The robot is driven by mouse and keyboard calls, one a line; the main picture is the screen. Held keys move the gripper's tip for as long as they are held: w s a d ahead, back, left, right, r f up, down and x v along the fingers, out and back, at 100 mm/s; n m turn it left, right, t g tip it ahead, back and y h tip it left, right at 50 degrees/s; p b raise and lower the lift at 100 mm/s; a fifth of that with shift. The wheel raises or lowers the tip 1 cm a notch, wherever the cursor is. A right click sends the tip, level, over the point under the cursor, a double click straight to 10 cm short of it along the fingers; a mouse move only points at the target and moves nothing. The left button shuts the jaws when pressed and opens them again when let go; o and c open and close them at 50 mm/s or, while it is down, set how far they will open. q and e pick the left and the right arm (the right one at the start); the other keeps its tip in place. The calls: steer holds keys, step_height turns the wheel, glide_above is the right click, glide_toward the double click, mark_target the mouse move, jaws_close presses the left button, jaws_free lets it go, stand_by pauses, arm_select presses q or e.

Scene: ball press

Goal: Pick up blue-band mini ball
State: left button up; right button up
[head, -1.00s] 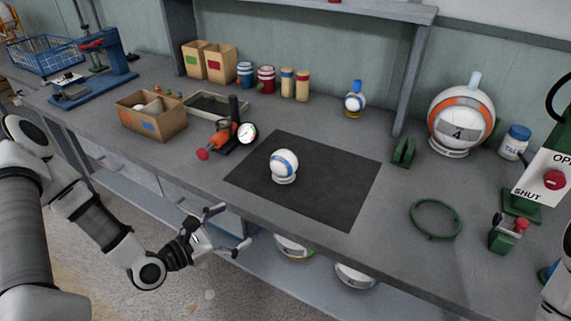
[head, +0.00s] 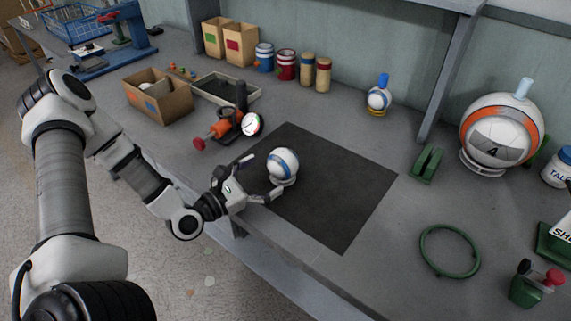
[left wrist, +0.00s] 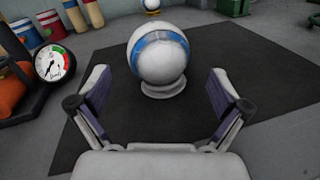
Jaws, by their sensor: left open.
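The blue-band mini ball (head: 283,164) is white with a blue stripe and rests on a small white ring stand on the dark mat (head: 340,205). My left gripper (head: 264,177) is open just to the left of the ball, low over the mat's left edge. In the left wrist view the ball (left wrist: 159,55) is straight ahead, centred between and beyond the open fingers (left wrist: 158,98), which do not touch it. My right gripper is not in view.
An orange pump with a round gauge (head: 251,124) stands left of the mat. A second small ball (head: 378,99) with a blue cap stands at the back. A large orange-band ball (head: 502,137), a green block (head: 427,164) and a green ring (head: 450,251) lie to the right.

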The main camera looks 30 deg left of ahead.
mark_target(283, 164)
arm_select(q)
steer(key=x, duration=0.5)
steer(key=shift+r+b, duration=0.1)
steer(key=shift+b, duration=0.25)
steer(key=shift+a, duration=0.1)
steer(key=shift+c, duration=0.4)
steer(key=c, duration=0.9)
steer(key=shift+c, duration=0.2)
steer(key=shift+r, duration=0.1)
